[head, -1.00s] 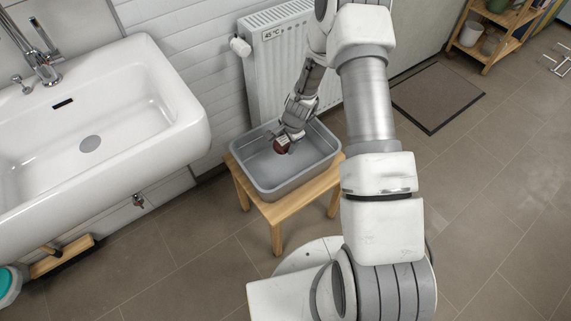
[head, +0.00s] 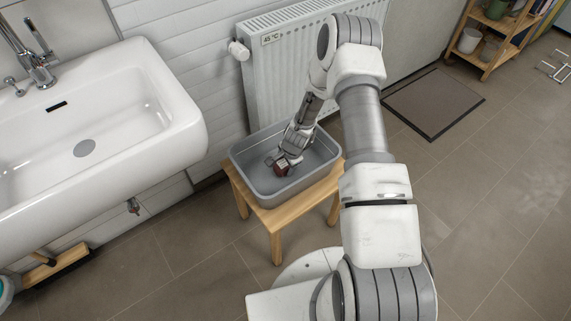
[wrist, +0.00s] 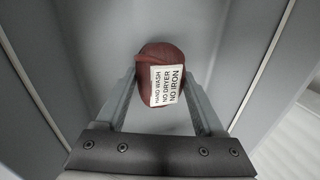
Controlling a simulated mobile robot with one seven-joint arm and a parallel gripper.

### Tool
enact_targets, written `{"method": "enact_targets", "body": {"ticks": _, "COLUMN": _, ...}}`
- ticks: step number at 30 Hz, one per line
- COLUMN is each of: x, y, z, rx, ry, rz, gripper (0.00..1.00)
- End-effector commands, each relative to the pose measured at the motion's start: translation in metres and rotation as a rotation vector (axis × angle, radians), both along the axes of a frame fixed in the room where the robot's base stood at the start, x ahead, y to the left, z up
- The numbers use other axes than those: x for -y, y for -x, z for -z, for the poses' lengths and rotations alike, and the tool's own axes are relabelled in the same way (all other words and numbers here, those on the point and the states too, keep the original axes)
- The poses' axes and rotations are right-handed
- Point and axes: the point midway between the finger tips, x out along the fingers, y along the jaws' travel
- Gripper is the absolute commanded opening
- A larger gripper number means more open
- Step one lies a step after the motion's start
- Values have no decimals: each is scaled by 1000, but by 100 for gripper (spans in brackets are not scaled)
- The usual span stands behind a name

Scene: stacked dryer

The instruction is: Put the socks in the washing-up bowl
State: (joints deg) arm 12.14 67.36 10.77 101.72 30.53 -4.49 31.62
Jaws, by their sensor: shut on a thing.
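The washing-up bowl (head: 257,188) is a grey rectangular tub on a small wooden stool. My gripper (head: 282,163) reaches down inside the bowl. It is shut on the socks (head: 282,170), a dark red rolled bundle. In the wrist view the socks (wrist: 162,57) sit between the two fingers (wrist: 160,103), with a white label reading hand wash, no dryer, no iron. The grey bowl floor and walls surround them. I cannot tell whether the bundle touches the bowl floor.
The wooden stool (head: 277,222) stands in front of a white radiator (head: 275,85). A white sink (head: 120,115) is on the left. A dark mat (head: 433,102) and a wooden shelf (head: 487,47) are at the right.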

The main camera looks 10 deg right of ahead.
Motion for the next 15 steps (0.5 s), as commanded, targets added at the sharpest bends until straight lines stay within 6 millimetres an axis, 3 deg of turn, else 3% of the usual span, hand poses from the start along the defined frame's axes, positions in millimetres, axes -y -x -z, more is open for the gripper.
{"method": "enact_targets", "body": {"ticks": 2, "x": 0, "y": 0, "z": 4, "rx": 0, "ry": 0, "rz": 0, "gripper": 0}}
{"method": "enact_targets", "body": {"ticks": 3, "x": 0, "y": 0, "z": 3, "rx": 0, "ry": 0, "rz": 0, "gripper": 76}}
{"method": "enact_targets", "body": {"ticks": 7, "x": 0, "y": 0, "z": 3, "rx": -1, "ry": 0, "rz": 0, "gripper": 99}}
{"method": "enact_targets", "body": {"ticks": 15, "x": 0, "y": 0, "z": 1, "rx": -1, "ry": 0, "rz": 0, "gripper": 100}}
